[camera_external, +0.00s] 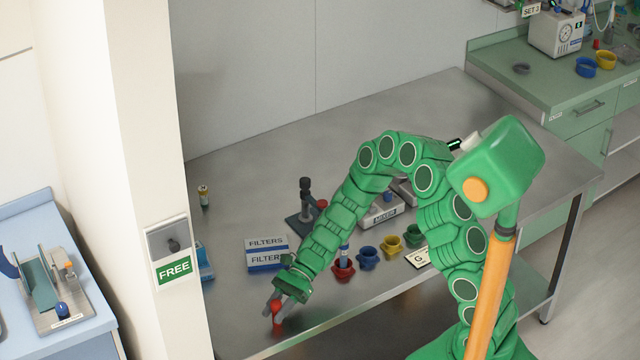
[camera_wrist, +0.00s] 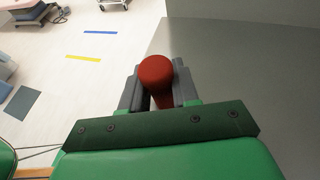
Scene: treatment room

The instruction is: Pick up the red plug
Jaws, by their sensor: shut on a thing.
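The red plug (camera_external: 276,308) is between the grey fingers of my gripper (camera_external: 277,305), near the front edge of the metal table in the external view. In the wrist view the red plug (camera_wrist: 156,72) shows its rounded end, with a narrower part behind it. My gripper (camera_wrist: 158,90) is shut on it, one grey finger on each side. I cannot tell whether the plug touches the table.
Red (camera_external: 343,268), blue (camera_external: 368,258) and yellow (camera_external: 390,244) cups stand in a row right of my gripper. Filter boxes (camera_external: 266,253) lie behind it. A pillar (camera_external: 120,150) rises at the left. Bare table (camera_external: 235,310) lies left of my gripper.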

